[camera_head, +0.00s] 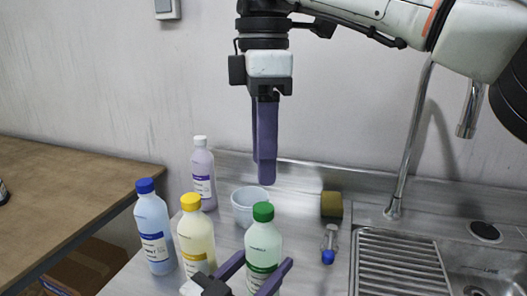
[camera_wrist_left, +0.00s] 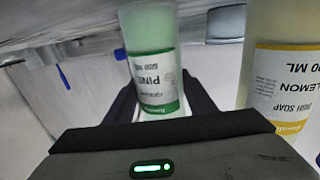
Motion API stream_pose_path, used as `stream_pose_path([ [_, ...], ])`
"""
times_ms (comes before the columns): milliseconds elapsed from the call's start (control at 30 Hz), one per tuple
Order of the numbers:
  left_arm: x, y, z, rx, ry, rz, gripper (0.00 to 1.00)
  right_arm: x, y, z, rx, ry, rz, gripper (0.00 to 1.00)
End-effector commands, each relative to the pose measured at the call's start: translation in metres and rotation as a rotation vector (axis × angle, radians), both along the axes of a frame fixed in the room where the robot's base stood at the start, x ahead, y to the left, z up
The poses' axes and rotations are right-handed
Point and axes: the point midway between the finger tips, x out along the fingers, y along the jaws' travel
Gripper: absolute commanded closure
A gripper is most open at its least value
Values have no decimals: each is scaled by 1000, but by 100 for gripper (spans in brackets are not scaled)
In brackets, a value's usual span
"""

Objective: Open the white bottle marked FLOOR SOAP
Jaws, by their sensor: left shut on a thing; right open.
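A green-capped pale bottle (camera_head: 263,243) stands in front on the steel counter. In the left wrist view its label reads PINE (camera_wrist_left: 152,75). My left gripper (camera_head: 267,258) is shut on this bottle, a finger on each side. Other bottles are blue-capped (camera_head: 154,230), yellow-capped (camera_head: 196,240) and white-capped with a purple label (camera_head: 203,175). The yellow-labelled one reads DISH SOAP LEMON in the left wrist view (camera_wrist_left: 285,85). I cannot read FLOOR SOAP on any label. My right gripper (camera_head: 264,172) hangs fingers down, open and empty, above the white cup, seen nearly edge-on.
A white cup (camera_head: 246,208) stands behind the green-capped bottle. A yellow-brown sponge (camera_head: 331,205) and a small clear item with a blue end (camera_head: 329,244) lie right of it. A drain rack (camera_head: 398,262) and tap (camera_head: 408,150) are further right. A wooden table (camera_head: 65,195) is left.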

Motion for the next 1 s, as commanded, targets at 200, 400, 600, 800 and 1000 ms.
stream_pose_path([
  [200,0,0,0,0,0,0,100,0,-1,-11,-2,2,-62,58],
  [400,0,0,0,0,0,0,100,0,-1,-43,-1,3,-60,58],
  [600,0,0,0,0,0,0,100,0,0,-69,0,1,-60,58],
  [800,0,0,0,0,0,0,100,0,0,-80,0,0,-60,58],
  [1000,0,0,0,0,0,0,100,0,0,-80,1,0,-60,58],
])
